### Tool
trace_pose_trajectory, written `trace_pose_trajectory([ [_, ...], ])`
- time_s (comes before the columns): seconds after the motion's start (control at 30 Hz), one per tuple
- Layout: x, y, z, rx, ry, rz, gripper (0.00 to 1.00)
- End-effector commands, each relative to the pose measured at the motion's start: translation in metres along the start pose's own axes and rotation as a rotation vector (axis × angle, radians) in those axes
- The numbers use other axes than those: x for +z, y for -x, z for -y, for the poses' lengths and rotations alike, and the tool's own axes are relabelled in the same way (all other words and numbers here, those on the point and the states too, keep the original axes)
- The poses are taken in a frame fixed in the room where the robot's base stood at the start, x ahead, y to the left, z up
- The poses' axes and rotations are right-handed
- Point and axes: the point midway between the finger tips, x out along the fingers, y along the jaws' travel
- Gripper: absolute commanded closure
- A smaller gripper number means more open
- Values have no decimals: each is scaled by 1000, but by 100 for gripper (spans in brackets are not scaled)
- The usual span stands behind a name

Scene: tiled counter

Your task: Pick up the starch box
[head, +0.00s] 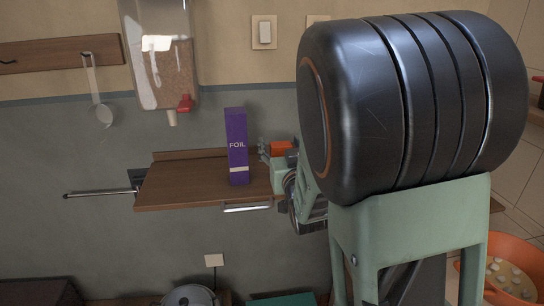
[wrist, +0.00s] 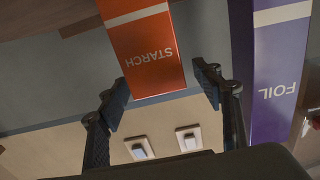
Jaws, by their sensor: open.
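The starch box (wrist: 148,52) is orange with a white band and the word STARCH, upside down in the wrist view. My gripper (wrist: 160,82) is open there, one finger on each side of the box's near end, with visible gaps. Nothing is held. In the head view, my arm hides most of the area around my gripper (head: 267,152), at the right of the wooden shelf. A small orange patch (head: 281,148) shows beside it, probably part of the starch box.
A purple foil box (head: 237,150) stands upright on the wooden shelf (head: 180,185), left of my gripper. In the wrist view the foil box (wrist: 277,75) is close beyond the right finger. A dispenser (head: 160,60) hangs above the shelf. The shelf's left part is bare.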

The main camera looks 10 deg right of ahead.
Motion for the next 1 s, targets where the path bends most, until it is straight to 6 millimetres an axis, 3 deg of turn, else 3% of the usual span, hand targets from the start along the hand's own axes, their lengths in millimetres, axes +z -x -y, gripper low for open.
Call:
trace_pose_trajectory([
  [0.17,0,0,0,0,0,0,40],
  [0.63,-1,0,0,0,-1,-1,89],
  [0.87,-2,0,0,0,-1,-2,89],
  [1.0,-16,0,0,1,-4,-5,89],
])
